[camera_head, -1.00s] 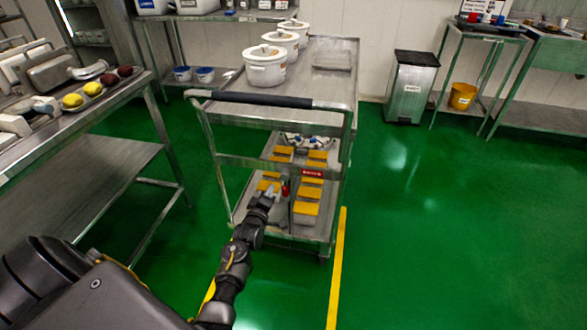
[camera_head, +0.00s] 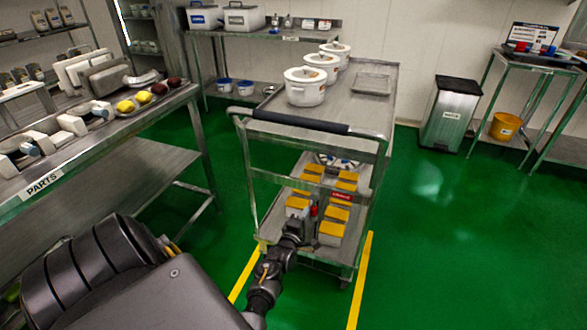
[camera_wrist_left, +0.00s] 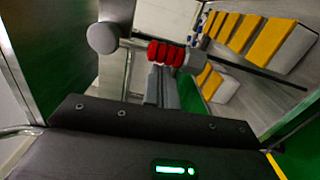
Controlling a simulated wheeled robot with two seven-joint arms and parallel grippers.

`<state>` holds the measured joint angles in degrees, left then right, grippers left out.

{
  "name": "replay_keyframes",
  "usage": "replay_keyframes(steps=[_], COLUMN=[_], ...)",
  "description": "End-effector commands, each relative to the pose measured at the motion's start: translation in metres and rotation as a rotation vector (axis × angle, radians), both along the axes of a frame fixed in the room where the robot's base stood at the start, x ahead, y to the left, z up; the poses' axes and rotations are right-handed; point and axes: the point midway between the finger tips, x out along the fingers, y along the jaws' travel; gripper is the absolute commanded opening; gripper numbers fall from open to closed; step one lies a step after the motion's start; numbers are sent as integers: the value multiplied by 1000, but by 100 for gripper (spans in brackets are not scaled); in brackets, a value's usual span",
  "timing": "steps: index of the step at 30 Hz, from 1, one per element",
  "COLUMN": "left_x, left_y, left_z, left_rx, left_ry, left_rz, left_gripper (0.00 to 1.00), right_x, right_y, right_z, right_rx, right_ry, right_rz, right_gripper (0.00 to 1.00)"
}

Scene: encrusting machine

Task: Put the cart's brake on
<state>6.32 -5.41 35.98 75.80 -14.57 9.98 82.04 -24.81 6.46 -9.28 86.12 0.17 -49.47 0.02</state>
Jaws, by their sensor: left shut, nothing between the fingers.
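The steel cart (camera_head: 345,108) stands ahead with its push handle (camera_head: 295,122) toward me. A red label (camera_head: 340,197) is on its near end. A small red grip (camera_head: 314,211) stands just left of and below that label. My left gripper (camera_head: 296,226) is at the cart's near end, close beside the red grip. In the left wrist view, the red ribbed grip (camera_wrist_left: 166,54) on a grey lever lies just beyond my shut, empty fingers (camera_wrist_left: 162,85). I cannot tell whether they touch it. A round grey knob (camera_wrist_left: 103,38) is left of it. My right gripper is not in view.
Yellow-topped boxes (camera_head: 331,229) fill the cart's lower shelf; white pots (camera_head: 305,88) stand on top. A parts table (camera_head: 150,150) is close on the left. Yellow floor lines (camera_head: 362,280) flank the cart. The green floor to the right is clear.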

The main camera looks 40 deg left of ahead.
Motion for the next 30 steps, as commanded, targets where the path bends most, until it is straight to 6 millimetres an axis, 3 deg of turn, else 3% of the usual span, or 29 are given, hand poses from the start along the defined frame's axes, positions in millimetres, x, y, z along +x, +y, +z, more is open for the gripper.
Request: replay_keyframes(steps=[11,19,30], left_x=[0,-9,-80], left_y=[1,25,-2], left_z=[0,1,0], left_rx=[1,2,0], left_ry=[0,2,1], left_rz=[-1,-13,-16], left_gripper=[0,0,0], right_x=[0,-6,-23], right_y=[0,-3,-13], right_z=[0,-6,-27], right_rx=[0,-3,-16], right_ry=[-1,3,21], right_rz=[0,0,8], right_gripper=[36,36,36])
